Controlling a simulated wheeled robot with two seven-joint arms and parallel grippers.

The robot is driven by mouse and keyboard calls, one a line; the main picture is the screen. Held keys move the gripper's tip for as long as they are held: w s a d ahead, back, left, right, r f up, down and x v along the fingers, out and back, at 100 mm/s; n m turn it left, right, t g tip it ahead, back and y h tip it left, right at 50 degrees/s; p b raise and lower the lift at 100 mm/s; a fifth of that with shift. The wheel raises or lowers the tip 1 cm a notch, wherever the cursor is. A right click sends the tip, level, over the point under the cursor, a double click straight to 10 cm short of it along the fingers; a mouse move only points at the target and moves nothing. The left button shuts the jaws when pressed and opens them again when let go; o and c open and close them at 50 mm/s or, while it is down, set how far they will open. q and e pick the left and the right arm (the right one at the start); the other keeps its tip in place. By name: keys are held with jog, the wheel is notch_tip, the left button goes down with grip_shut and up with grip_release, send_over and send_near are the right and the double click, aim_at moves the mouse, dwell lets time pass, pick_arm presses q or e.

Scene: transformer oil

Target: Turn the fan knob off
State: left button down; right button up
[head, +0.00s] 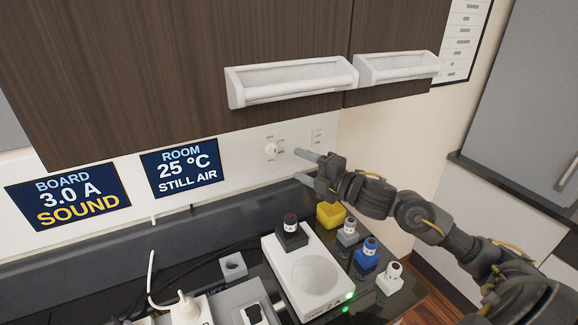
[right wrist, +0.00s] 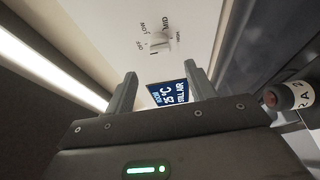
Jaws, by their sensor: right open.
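The fan knob (head: 270,151) is a small white dial on the wall plate under the wall cabinets. In the right wrist view the knob (right wrist: 159,43) has printed marks around it, with OFF, LOW and MID legible. Which mark it points at is not clear. My right gripper (head: 305,167) is open and empty, to the right of the knob and apart from it. In its wrist view the two fingers (right wrist: 160,78) point towards the wall, with the knob ahead of them. My left gripper is not in view.
Cabinet handles (head: 290,80) jut out above the knob. A wall screen (head: 180,168) reads ROOM 25 °C STILL AIR; another (head: 68,195) reads BOARD 3.0 A SOUND.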

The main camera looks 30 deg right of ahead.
jog(key=shift+v, duration=1.15)
jog(key=shift+r, duration=0.1)
